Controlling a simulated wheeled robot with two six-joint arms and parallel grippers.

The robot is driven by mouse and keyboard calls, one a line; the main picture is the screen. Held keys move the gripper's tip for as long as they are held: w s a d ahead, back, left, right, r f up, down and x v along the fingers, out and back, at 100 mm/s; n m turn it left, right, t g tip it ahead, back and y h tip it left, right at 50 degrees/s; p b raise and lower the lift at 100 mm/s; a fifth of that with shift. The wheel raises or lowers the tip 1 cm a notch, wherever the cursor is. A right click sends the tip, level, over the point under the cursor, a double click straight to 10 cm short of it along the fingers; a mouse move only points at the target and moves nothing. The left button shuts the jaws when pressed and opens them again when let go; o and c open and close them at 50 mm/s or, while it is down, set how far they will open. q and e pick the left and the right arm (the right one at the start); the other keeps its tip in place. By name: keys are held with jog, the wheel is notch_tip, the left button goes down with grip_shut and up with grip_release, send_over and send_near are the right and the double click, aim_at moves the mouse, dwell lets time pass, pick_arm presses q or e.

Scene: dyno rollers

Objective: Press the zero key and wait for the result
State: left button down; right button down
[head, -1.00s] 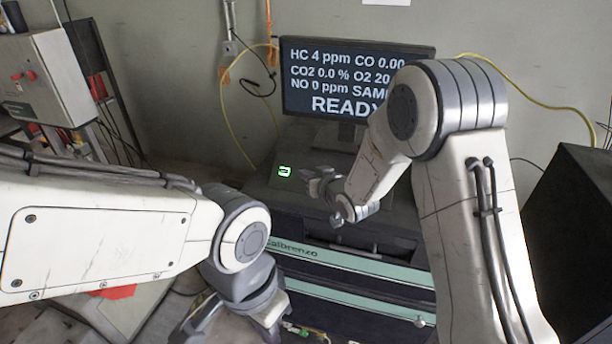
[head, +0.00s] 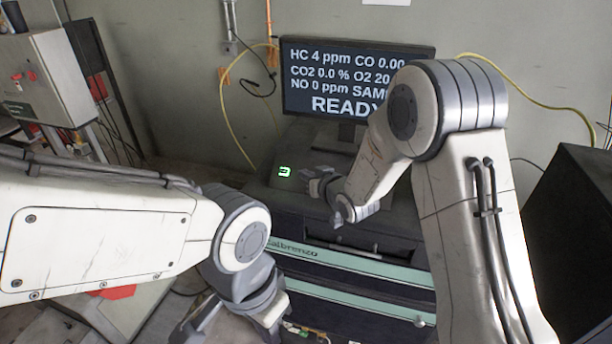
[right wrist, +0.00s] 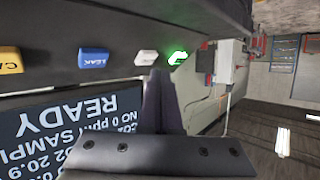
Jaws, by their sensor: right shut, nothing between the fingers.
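In the right wrist view, which is upside down, a row of keys shows: a yellow key (right wrist: 10,60), a blue key marked LEAK (right wrist: 93,58), a white key (right wrist: 147,57) and a green-lit key (right wrist: 177,57). I cannot read a zero label on any key. My right gripper (right wrist: 158,75) is shut and empty, its tips close to the white key. I cannot tell whether they touch it. In the head view the right gripper (head: 314,180) is over the console top, right of the green-lit key (head: 285,171). My left gripper (head: 232,328) hangs low with its fingers apart.
The monitor (head: 340,60) reads READY with gas values, partly hidden by my right arm. The console front has a green Calbrenzo strip (head: 350,262). A grey wall box (head: 45,75) stands at left, a black cabinet (head: 570,230) at right. Yellow cable (head: 235,130) runs along the wall.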

jog(key=shift+f, duration=0.1)
dwell(0.3)
jog(key=shift+w+d+f+b, duration=0.1)
jog(key=shift+w+f+b, duration=0.15)
jog(key=shift+b, duration=0.15)
jog(key=shift+w+d+f+b, duration=0.1)
jog(key=shift+w+f+b, duration=0.1)
jog(key=shift+f+b, duration=0.15)
dwell(0.5)
jog(key=shift+r, duration=0.1)
jog(key=shift+s+r, duration=0.5)
jog(key=shift+r, duration=0.1)
jog(key=shift+a, duration=0.2)
jog(key=s+r+p, duration=0.1)
jog(key=r, duration=0.1)
jog(key=s+a+r+p, duration=0.1)
jog(key=s, duration=0.1)
jog(key=shift+r, duration=0.4)
dwell(0.5)
